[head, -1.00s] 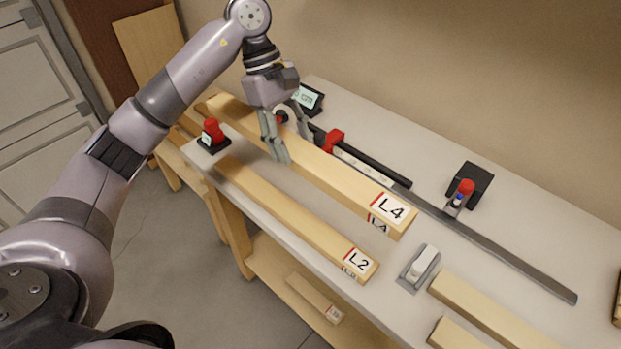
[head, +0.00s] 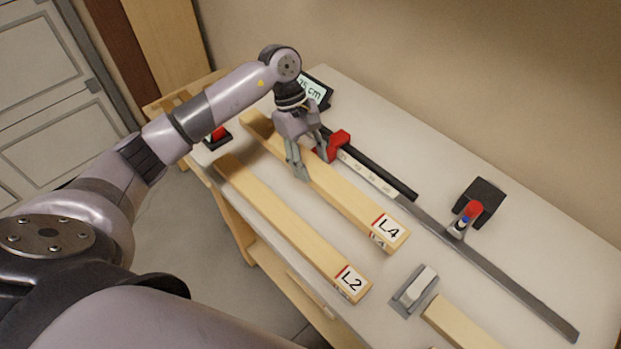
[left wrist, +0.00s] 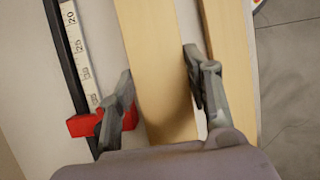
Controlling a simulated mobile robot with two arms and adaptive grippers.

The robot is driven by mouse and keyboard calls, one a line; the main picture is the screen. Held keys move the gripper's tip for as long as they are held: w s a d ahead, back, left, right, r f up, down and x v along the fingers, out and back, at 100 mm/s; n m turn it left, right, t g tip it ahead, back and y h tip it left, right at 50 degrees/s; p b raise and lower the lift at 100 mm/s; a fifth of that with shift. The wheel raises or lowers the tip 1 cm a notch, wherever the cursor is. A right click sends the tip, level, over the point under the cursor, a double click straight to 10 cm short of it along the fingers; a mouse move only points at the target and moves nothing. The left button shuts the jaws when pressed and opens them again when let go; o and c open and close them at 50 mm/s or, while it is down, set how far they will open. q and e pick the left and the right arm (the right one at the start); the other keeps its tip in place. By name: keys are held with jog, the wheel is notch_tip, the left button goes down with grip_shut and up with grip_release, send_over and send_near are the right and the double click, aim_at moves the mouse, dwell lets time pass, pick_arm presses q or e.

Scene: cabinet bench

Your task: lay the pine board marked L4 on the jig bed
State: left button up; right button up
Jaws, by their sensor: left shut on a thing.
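The pine board L4 (head: 350,203) lies lengthwise between the L2 board and the measuring rail, its L4 label facing up at the near end. My left gripper (head: 299,172) is shut on it nearer its far end. In the left wrist view, the fingers (left wrist: 158,92) straddle the board (left wrist: 154,55). I cannot tell whether its underside touches the bench. The rail beside it has a black bar (head: 385,178), a white scale (left wrist: 78,45) and a red stop (head: 337,145). I cannot tell which surface is the jig bed. My right gripper is not in view.
The L2 board (head: 290,225) lies along the bench's front side. A grey block-like tool (head: 414,290) and another board (head: 460,325) are at the near end. A red-topped device (head: 470,212), its black pad and a display (head: 314,90) stand behind the rail.

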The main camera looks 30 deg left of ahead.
aim_at(308, 161)
pick_arm(q)
notch_tip(308, 161, down, 4)
jog(key=shift+w+r+p, duration=0.1)
jog(key=shift+p, duration=0.3)
notch_tip(308, 161, down, 4)
jog(key=shift+p, duration=0.6)
jog(key=shift+f, duration=0.35)
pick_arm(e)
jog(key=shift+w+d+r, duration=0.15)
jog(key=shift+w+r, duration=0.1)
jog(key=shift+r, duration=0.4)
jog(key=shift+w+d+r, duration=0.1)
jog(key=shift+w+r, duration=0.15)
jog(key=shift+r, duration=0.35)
pick_arm(q)
jog(key=shift+f, duration=0.1)
jog(key=o, duration=1.5)
jog(key=shift+o, duration=0.3)
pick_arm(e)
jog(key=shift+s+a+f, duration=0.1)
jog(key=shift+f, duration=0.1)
